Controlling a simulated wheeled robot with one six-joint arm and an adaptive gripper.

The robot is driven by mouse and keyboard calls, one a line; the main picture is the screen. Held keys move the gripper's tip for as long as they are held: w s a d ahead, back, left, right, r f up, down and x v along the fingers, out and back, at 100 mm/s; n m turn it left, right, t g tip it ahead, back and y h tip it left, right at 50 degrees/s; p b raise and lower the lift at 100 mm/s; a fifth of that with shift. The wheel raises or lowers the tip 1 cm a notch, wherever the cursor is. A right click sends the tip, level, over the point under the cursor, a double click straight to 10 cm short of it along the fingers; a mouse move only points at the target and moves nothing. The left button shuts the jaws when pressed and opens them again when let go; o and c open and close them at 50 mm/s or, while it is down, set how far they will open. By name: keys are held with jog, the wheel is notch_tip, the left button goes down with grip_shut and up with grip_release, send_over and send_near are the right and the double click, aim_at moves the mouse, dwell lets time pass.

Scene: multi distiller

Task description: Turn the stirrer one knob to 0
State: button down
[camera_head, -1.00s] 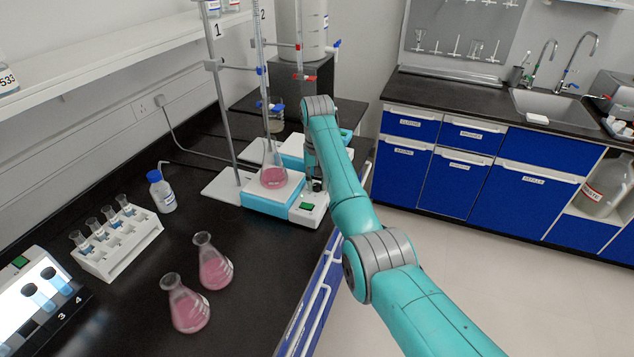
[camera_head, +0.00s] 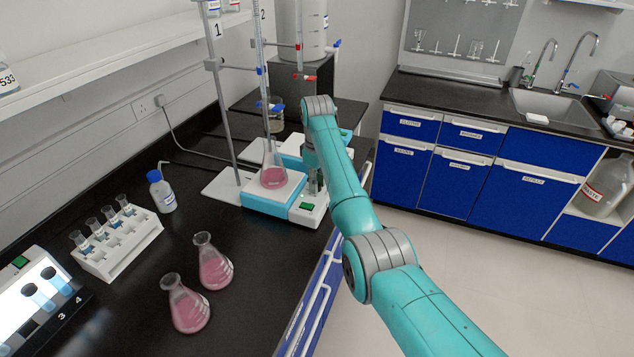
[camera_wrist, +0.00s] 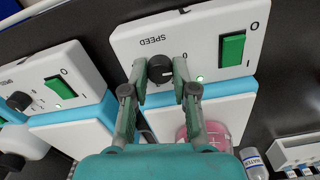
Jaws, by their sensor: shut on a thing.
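The front stirrer (camera_head: 272,198) is a white and light blue box on the bench in the head view. A flask of pink liquid (camera_head: 274,176) stands on it, under a burette. In the wrist view the stirrer's white front panel (camera_wrist: 208,30) carries a black round knob (camera_wrist: 160,69) by the word SPEED, a green switch (camera_wrist: 232,48) and a small lit green light. My gripper (camera_wrist: 162,78) is shut on this knob, one finger on each side. It also shows in the head view (camera_head: 316,188), mostly hidden by my arm. The knob's pointer mark is not clear.
A second stirrer (camera_wrist: 50,88) with its own knob and green switch sits to the left in the wrist view. Two flasks of pink liquid (camera_head: 214,264), a wash bottle (camera_head: 162,192) and a tube rack (camera_head: 118,244) stand on the bench. The floor at the right is clear.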

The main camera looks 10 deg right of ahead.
jog(key=shift+n, duration=1.1)
jog(key=c, duration=0.9)
grip_release()
jog(key=shift+r, duration=3.75)
